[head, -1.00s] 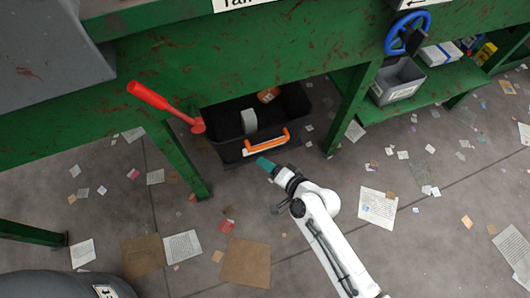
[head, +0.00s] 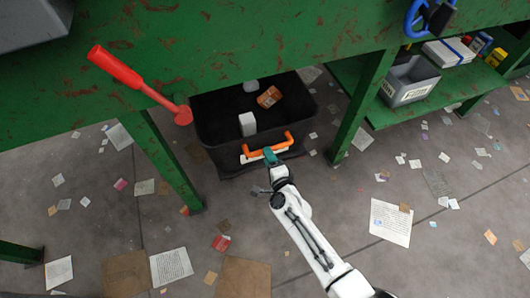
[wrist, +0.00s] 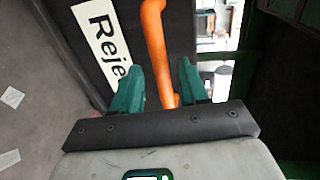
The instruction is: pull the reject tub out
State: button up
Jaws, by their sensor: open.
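The reject tub (head: 207,125) is a black open bin on the floor under the green belt frame. It holds a few items, among them a white block (head: 247,124) and a brown box (head: 269,97). Its orange handle (head: 281,144) is on the near side, above a white label. In the wrist view the label (wrist: 101,42) reads "Reje", the rest cut off. My gripper (head: 270,155) is at the handle. In the wrist view my gripper (wrist: 160,85) is open, with the orange handle (wrist: 155,50) running between its two teal fingers. Contact cannot be told.
Green legs (head: 163,160) and (head: 362,110) stand either side of the tub. A red lever (head: 135,82) juts out at upper left. A grey bin (head: 408,82) sits on the green shelf at right. The floor in front is open, with scattered papers (head: 390,222).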

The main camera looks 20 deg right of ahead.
jog(key=shift+b+x, duration=0.65)
jog(key=shift+x, duration=1.45)
grip_shut()
